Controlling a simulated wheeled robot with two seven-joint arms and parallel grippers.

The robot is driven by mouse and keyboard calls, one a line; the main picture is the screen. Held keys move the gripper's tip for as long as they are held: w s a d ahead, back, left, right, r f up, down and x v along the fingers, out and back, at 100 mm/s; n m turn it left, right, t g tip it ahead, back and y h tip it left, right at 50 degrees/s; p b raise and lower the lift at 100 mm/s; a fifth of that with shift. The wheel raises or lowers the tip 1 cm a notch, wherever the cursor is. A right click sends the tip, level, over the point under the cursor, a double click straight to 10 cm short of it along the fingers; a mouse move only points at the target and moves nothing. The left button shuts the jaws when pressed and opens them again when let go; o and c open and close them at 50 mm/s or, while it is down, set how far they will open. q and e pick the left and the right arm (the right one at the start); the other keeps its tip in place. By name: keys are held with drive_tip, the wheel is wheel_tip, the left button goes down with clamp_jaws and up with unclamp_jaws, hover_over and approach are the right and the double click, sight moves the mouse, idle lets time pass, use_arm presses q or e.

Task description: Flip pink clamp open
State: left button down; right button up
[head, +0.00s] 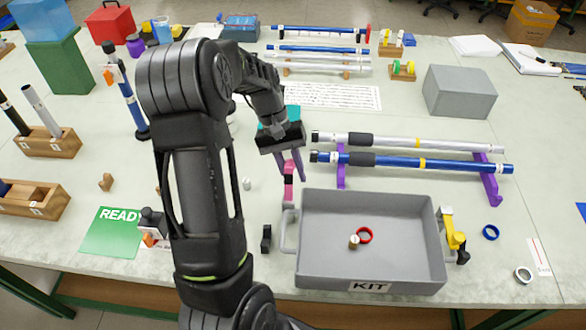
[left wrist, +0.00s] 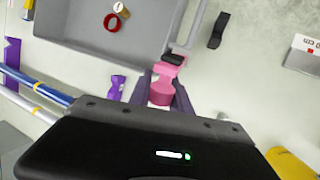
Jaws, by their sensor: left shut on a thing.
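The pink clamp (head: 289,190) stands at the left rear corner of the grey KIT tray (head: 372,195). In the left wrist view the pink clamp (left wrist: 163,88) sits between my fingers, with a dark piece at its far end near the tray wall. My left gripper (head: 291,168) reaches down from above and is shut on the clamp; its purple fingers show in the left wrist view (left wrist: 160,100). Whether the clamp's arm is open or closed is too small to tell. My right gripper is not in view.
A red ring (head: 364,235) and a small tan cylinder (head: 354,242) lie in the tray. Two rods (head: 420,163) rest on purple stands (head: 490,180) behind.

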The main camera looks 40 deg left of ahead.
sight(289, 159)
use_arm(q)
drive_tip(key=shift+f, duration=0.1)
drive_tip(key=c, duration=1.2)
unclamp_jaws()
drive_tip(key=b+v, duration=0.1)
drive_tip(key=v, duration=0.7)
drive_tip(key=shift+f, duration=0.1)
